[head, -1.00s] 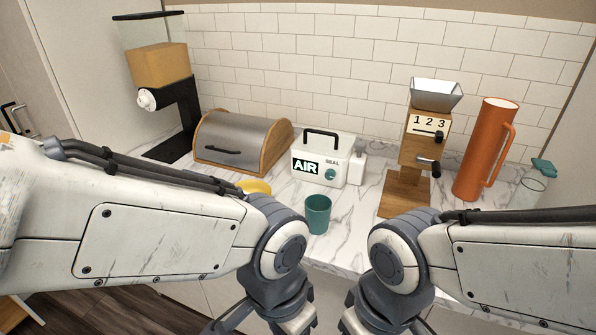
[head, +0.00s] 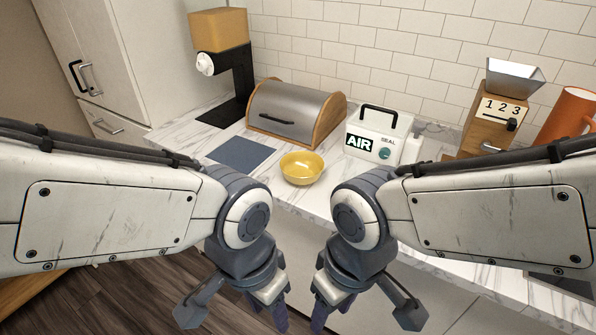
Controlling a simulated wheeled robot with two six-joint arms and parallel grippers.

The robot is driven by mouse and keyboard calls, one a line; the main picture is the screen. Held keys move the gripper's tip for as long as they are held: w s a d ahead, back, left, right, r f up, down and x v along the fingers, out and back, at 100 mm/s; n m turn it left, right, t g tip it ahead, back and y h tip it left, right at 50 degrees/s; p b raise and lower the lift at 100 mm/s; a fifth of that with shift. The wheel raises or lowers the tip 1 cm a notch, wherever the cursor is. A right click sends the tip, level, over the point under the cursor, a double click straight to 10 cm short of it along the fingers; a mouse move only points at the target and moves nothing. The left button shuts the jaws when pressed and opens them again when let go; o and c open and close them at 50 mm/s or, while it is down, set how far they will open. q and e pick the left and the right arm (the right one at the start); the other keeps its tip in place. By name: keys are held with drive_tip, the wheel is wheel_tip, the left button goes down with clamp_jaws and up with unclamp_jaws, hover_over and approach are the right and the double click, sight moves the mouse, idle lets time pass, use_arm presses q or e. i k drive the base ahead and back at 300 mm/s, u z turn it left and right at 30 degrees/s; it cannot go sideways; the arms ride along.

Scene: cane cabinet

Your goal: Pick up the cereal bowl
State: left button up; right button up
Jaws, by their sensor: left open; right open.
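A yellow cereal bowl (head: 302,168) stands upright on the marble counter near its front edge, between my two arms in the head view. It looks empty. My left gripper (head: 232,313) hangs below and in front of the counter, lower left of the bowl, open and empty. My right gripper (head: 365,317) hangs in front of the counter at the lower right of the bowl, open and empty. Neither gripper touches the bowl.
A blue-grey mat (head: 241,153) lies left of the bowl. Behind are a bread box (head: 290,112), a cereal dispenser (head: 222,50) and a white AIR SEAL machine (head: 376,135). A wooden grinder (head: 492,120) and orange pitcher (head: 566,115) stand right.

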sight(300, 169)
drive_tip(key=z, duration=1.05)
drive_tip(key=i, duration=0.55)
drive_tip(key=u, duration=1.75)
